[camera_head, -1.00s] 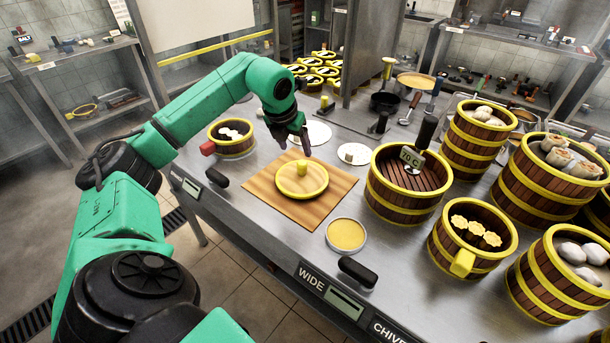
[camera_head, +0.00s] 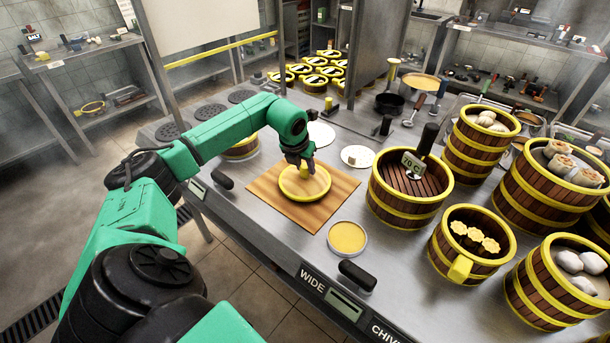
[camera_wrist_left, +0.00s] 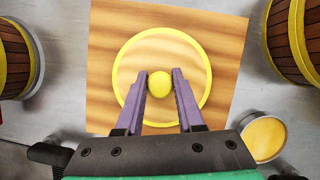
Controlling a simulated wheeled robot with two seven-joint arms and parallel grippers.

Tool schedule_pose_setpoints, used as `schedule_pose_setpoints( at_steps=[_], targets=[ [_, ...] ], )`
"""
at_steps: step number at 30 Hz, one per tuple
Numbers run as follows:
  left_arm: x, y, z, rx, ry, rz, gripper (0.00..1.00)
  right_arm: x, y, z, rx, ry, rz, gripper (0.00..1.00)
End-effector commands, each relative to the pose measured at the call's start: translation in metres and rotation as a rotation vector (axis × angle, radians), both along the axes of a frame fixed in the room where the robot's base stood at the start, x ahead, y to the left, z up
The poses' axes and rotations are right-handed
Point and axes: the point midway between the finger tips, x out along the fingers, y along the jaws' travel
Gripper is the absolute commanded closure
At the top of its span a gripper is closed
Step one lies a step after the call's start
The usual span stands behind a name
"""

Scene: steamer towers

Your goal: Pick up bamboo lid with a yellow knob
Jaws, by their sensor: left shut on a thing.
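The bamboo lid (camera_head: 303,192) is a pale round disc with a yellow rim and a yellow knob. It lies on the square wooden board (camera_head: 270,205) on the steel counter. My left gripper (camera_head: 305,168) reaches down over the lid from above. In the left wrist view its two fingers (camera_wrist_left: 160,84) are closed on either side of the round yellow knob (camera_wrist_left: 160,90), and the lid's rim (camera_wrist_left: 117,75) circles them. The lid appears to rest on the board. My right gripper is not in view.
A steamer (camera_head: 412,207) with a thermometer stands right of the board, and a filled steamer (camera_head: 470,270) stands nearer. A small yellow-topped round dish (camera_head: 347,237) lies in front. A partly hidden steamer (camera_head: 241,151) is behind my arm. White discs (camera_head: 358,157) lie behind the board.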

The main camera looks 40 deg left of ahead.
Motion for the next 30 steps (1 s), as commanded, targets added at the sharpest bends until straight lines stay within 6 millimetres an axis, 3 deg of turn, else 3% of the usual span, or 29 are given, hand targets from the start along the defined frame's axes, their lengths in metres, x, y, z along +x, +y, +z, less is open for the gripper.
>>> schedule_pose_setpoints(
  at_steps=[8,14,24,30],
  targets=[
    [0.001,0.000,0.004,0.000,-0.002,0.000,1.00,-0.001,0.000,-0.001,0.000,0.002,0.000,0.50],
    [0.001,0.000,0.031,0.000,-0.007,0.000,1.00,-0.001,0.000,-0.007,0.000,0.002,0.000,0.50],
    [0.001,-0.001,0.158,-0.003,-0.010,-0.001,1.00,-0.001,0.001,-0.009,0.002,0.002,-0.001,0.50],
    [0.000,0.000,0.197,-0.001,-0.003,-0.001,1.00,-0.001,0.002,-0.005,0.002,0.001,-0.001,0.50]
  ],
)
